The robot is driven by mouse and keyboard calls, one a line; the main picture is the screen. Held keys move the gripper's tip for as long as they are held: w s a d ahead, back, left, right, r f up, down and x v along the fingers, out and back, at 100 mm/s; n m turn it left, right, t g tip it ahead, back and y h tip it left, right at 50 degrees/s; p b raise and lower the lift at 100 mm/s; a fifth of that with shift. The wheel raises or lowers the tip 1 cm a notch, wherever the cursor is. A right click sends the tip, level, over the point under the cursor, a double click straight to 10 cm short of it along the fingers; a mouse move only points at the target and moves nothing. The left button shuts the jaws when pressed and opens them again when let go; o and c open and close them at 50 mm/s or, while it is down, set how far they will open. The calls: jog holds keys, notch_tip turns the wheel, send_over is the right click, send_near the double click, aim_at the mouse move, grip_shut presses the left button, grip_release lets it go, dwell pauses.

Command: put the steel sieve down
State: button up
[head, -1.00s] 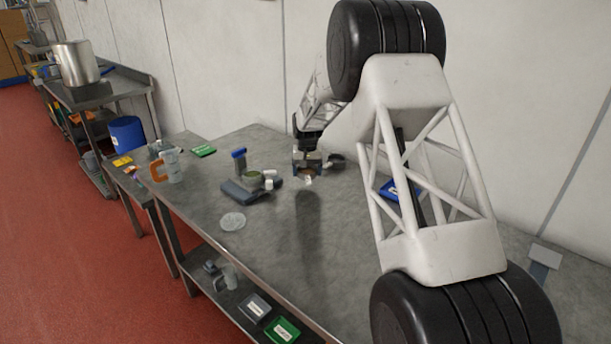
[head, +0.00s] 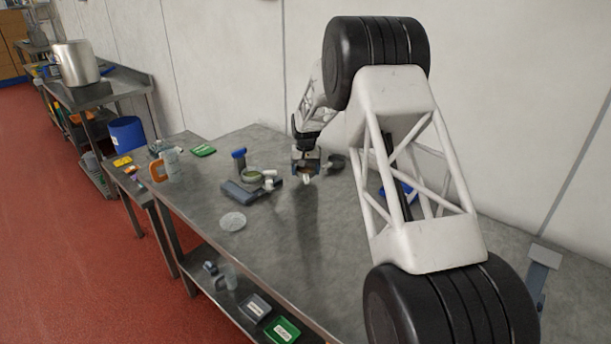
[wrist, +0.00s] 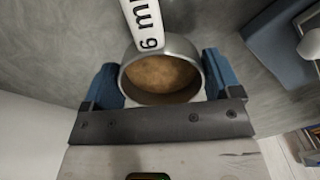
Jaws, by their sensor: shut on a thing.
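The steel sieve (wrist: 160,78) is a short round metal cup with a brown inside. A white tag reading "6 mm" (wrist: 148,22) sticks out from its far rim in the wrist view. My gripper (wrist: 160,80) has its two blue fingers on either side of the sieve and is shut on it. In the head view the sieve (head: 308,173) is small and partly hidden by my gripper (head: 306,165), over the back part of the grey worktable (head: 275,225). I cannot tell whether the sieve touches the tabletop.
A grey-blue device (head: 240,191) with small parts lies left of my gripper. A dark round item (head: 335,162) is close on its right. Bare tabletop lies in front of my gripper.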

jog(key=shift+f, duration=1.15)
jog(key=shift+f, duration=0.1)
jog(key=o, duration=0.8)
notch_tip(320, 180, up, 12)
jog(key=shift+r, duration=0.1)
dwell(0.4)
